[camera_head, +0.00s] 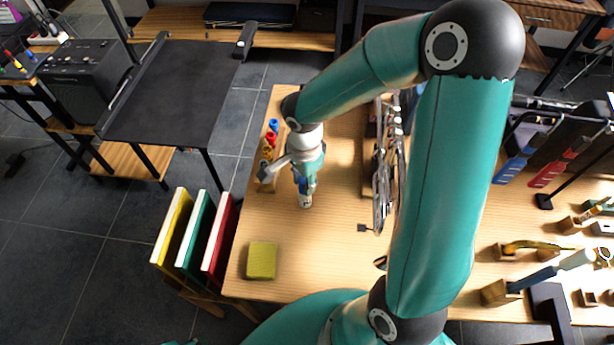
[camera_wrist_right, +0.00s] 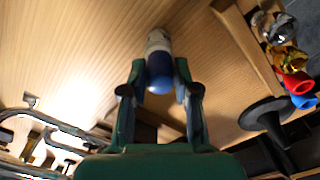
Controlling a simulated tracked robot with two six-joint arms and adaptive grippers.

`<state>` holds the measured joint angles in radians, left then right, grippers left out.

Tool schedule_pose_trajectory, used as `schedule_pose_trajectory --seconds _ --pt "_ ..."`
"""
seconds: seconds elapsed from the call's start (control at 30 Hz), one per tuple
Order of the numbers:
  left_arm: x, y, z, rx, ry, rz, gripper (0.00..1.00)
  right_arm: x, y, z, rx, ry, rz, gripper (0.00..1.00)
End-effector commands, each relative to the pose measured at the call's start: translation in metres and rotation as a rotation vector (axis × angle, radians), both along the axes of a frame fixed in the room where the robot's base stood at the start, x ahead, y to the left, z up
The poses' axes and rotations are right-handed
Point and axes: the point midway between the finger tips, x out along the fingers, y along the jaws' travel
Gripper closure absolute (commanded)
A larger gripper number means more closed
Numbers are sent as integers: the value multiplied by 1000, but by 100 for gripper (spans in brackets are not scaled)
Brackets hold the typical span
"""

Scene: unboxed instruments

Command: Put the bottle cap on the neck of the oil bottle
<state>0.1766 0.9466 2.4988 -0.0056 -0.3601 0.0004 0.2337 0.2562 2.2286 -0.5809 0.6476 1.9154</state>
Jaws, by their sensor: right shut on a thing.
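My right gripper (camera_head: 305,182) points down over the left part of the wooden table. Its fingers are closed in on a blue bottle cap (camera_wrist_right: 160,80), seen between the fingertips in the right wrist view (camera_wrist_right: 160,85). The small white oil bottle (camera_head: 305,202) stands just under the gripper; in the wrist view its pale body (camera_wrist_right: 157,42) lines up directly beyond the cap. The neck is hidden by the cap, so I cannot tell whether the cap sits on it or is just above it. My left gripper is not in view.
A rack with a blue piece (camera_head: 273,125), red and gold pieces stands left of the gripper. A silver instrument (camera_head: 383,175) stands to the right. A yellow-green block (camera_head: 262,260) lies near the front left edge. Tabletop between them is clear. Several tools stand at the right.

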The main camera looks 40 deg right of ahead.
Motion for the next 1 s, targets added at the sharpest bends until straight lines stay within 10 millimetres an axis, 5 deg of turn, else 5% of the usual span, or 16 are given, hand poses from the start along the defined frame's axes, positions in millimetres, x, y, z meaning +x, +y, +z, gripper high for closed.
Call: schedule_pose_trajectory --seconds 0.33,0.37,0.53,1.0 --pt "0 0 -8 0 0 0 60 0 0 -5 0 -1 1 81" --pt "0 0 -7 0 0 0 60 0 0 -5 0 -1 1 67" --pt "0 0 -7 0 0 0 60 0 0 -4 0 0 1 41" --pt "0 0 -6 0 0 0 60 2 0 8 -3 -5 0 41"
